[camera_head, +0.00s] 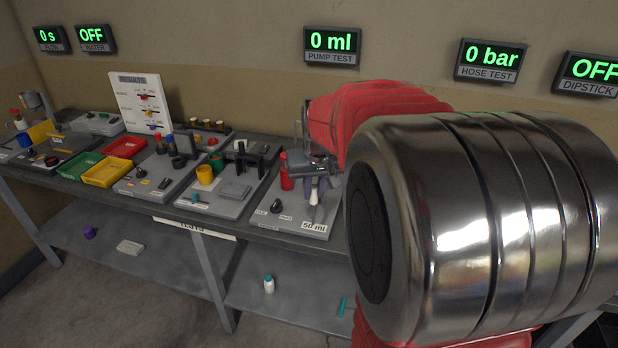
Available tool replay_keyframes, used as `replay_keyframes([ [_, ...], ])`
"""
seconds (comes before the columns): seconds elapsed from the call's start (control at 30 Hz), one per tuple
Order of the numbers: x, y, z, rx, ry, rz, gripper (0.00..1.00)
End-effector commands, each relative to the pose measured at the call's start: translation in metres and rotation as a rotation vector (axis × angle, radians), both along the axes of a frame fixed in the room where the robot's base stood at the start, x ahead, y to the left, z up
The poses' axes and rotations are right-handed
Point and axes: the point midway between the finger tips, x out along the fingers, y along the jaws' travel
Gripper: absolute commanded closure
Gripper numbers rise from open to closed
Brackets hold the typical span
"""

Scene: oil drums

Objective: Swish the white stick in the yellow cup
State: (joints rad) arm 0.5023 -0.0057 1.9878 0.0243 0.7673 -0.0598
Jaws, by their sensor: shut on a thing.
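The yellow cup (205,174) stands upright on a grey tray on the bench, beside a green cup. My gripper (316,180) is to the right of the yellow cup and apart from it, over the tray labelled "50 ml". It points down and is shut. A narrow white piece (315,197) shows right at its fingertips. It looks held, but it is small, and I cannot tell for sure whether it is the white stick. My arm covers the bench behind and to the right.
A red cylinder (286,176) and a black knob-like piece (276,206) stand close left of my gripper. Red, green and yellow bins (105,173) lie further left. A white bottle (269,284) stands on the lower shelf.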

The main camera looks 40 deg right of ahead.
Motion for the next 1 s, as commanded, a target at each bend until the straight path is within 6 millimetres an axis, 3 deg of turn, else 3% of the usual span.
replay_keyframes([
  [0.27,0.038,0.043,-0.034,0.002,0.005,0.087,1.00],
  [0.53,0.079,0.126,-0.085,0.001,0.004,0.241,1.00],
  [0.8,0.093,0.215,-0.131,0.002,0.003,0.399,1.00],
  [1.0,0.092,0.246,-0.145,0.001,0.001,0.455,1.00],
])
